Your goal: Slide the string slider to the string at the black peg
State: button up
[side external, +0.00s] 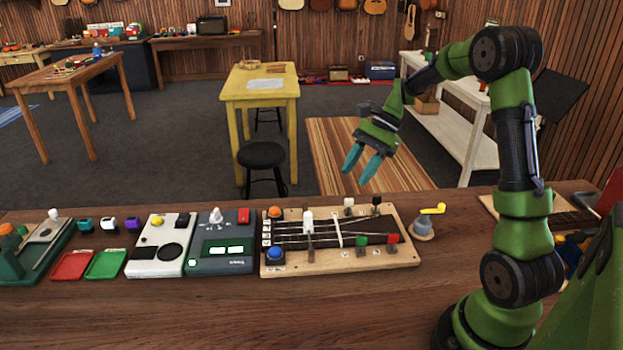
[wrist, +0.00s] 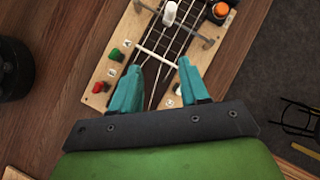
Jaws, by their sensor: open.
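The string slider is a white upright knob (side external: 308,222) on a grey cross rail over the strings of a wooden board (side external: 285,268). In the wrist view the white knob (wrist: 169,12) is near the top, between the rail's ends. The black peg (side external: 376,200) is at the board's far right corner; in the wrist view I cannot make it out. White (side external: 348,203), green (side external: 362,240) and red (side external: 393,238) pegs stand near it. My gripper (side external: 362,165) is open and empty, above the board's peg end; in the wrist view its teal fingers (wrist: 158,67) spread over the strings.
An orange knob (side external: 275,212) and a blue button (side external: 275,254) sit at the board's left end. A dark green device (side external: 225,262) stands close on the left. A grey thing with a yellow lever (side external: 433,209) stands right of the board. The bench front is clear.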

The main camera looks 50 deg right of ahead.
aim_at(309, 213)
jog(key=w+a+f, duration=0.2)
jog(key=a+f, duration=0.1)
jog(key=a, duration=0.1)
jog(key=w+a+f+m+y, duration=0.1)
jog(key=w+a+f, duration=0.1)
jog(key=a+f, duration=0.1)
jog(key=w+a+f+m, duration=0.1)
jog(key=a+f, duration=0.2)
jog(key=a, duration=0.1)
jog(key=shift+w+a+f+y, duration=0.3)
jog(key=shift+w+a+y, duration=0.05)
jog(key=shift+w+y, duration=0.05)
grip_shut()
jog(key=shift+d, duration=0.1)
